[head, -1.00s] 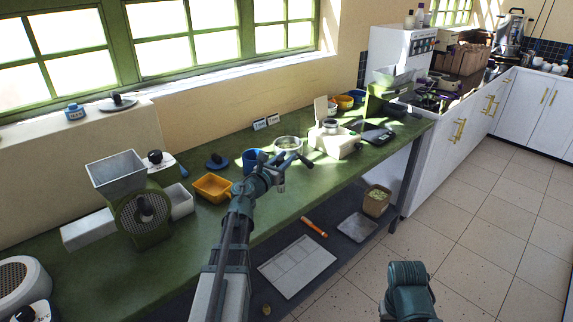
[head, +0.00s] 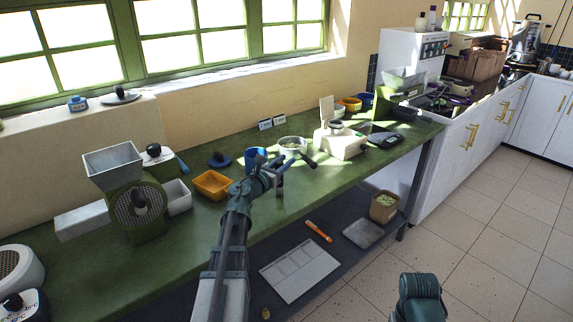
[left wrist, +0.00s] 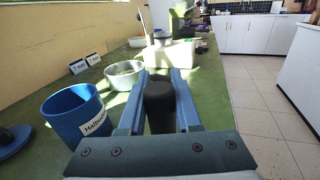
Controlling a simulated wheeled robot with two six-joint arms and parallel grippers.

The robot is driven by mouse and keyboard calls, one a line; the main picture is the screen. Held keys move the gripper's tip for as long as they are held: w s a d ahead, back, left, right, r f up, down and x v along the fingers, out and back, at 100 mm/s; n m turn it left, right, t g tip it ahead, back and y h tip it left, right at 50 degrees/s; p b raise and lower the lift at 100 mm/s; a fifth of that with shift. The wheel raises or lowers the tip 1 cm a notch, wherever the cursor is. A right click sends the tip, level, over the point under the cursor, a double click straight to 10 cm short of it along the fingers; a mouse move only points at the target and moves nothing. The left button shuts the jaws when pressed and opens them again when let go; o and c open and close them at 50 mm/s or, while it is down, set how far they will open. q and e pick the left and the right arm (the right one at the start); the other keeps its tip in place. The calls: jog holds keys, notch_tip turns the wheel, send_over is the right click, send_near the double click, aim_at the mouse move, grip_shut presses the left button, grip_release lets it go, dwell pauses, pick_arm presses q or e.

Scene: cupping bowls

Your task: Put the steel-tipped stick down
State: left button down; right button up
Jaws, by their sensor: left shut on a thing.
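My left gripper (head: 281,172) is over the green bench, near the blue cup and the steel bowl. It is shut on the stick, seen as a thick black handle (left wrist: 160,106) between the two blue fingers in the left wrist view. In the head view a dark rod end (head: 307,160) sticks out beside the gripper. The steel tip cannot be made out. I cannot tell whether the stick touches the bench. My right gripper is out of view; only a teal part of that arm shows at the lower right.
A labelled blue cup (left wrist: 76,113) and a steel bowl (left wrist: 125,73) stand left of the gripper.

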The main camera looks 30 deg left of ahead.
pick_arm(q)
jog(key=shift+f, duration=0.15)
jog(key=c, duration=0.6)
grip_release()
jog(key=s, duration=1.2)
jog(key=shift+a, duration=0.4)
